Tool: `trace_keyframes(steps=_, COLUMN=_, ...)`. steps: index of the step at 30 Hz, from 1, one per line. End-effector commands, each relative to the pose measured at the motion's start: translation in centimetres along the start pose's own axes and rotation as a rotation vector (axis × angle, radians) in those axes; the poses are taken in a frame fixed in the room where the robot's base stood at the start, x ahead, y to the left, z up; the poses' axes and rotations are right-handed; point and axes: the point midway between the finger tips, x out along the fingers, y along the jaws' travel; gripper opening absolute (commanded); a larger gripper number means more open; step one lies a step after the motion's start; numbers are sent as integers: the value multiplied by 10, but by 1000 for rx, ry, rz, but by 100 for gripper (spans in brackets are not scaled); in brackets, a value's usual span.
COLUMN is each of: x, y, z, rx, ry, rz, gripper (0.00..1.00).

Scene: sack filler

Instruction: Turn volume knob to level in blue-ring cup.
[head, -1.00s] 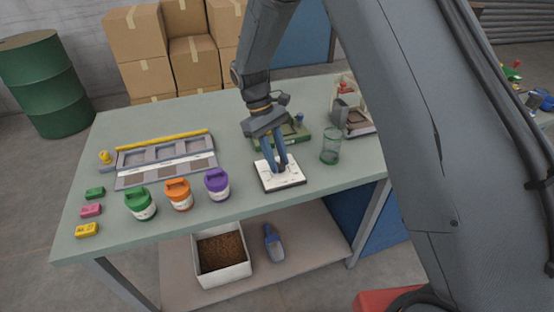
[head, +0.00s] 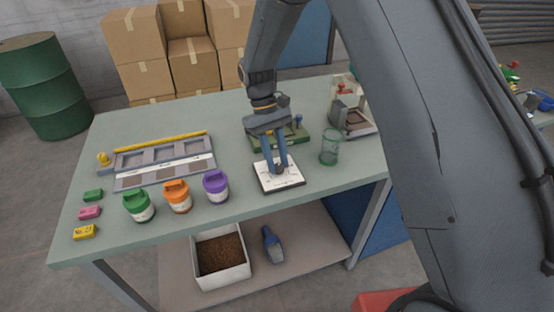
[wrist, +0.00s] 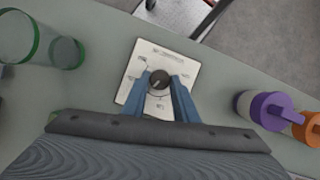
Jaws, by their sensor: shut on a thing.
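The volume knob (wrist: 159,79) is a round dark dial with a light pointer mark, on a white square plate (wrist: 133,87) with printed marks around it. In the head view the plate (head: 293,181) lies near the table's front edge. My gripper (head: 279,168) points down at the plate, its blue fingers shut on the knob. The wrist view shows the fingers (wrist: 164,84) on either side of the knob. A clear cup (head: 330,147) with a green tint stands right of the plate; its ring looks green in the wrist view (wrist: 35,52). I see no blue-ring cup.
Green (head: 139,206), orange (head: 178,197) and purple (head: 216,187) lidded jars stand left of the plate. A grey tray (head: 127,182) lies behind them. A green device (head: 291,141) sits behind the plate. The table (head: 245,218) is clear in front.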

Motion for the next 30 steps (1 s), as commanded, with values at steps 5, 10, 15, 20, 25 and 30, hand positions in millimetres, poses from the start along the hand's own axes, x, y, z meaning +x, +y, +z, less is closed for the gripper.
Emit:
trace_keyframes(steps=5, x=1, y=0, z=1, rx=0, ry=-3, rz=0, gripper=44)
trace_keyframes(steps=10, x=1, y=0, z=0, rx=-1, ry=-2, rz=0, gripper=44)
trace_keyframes(steps=15, x=-5, y=0, z=0, rx=-1, ry=0, rz=1, gripper=44)
trace_keyframes(steps=20, x=-27, y=1, z=-2, rx=0, ry=4, rz=1, gripper=44)
trace_keyframes(steps=25, x=-54, y=1, z=-1, rx=0, ry=2, rz=1, gripper=44)
trace_keyframes(steps=30, x=-72, y=1, z=-1, rx=0, ry=0, rz=1, gripper=44)
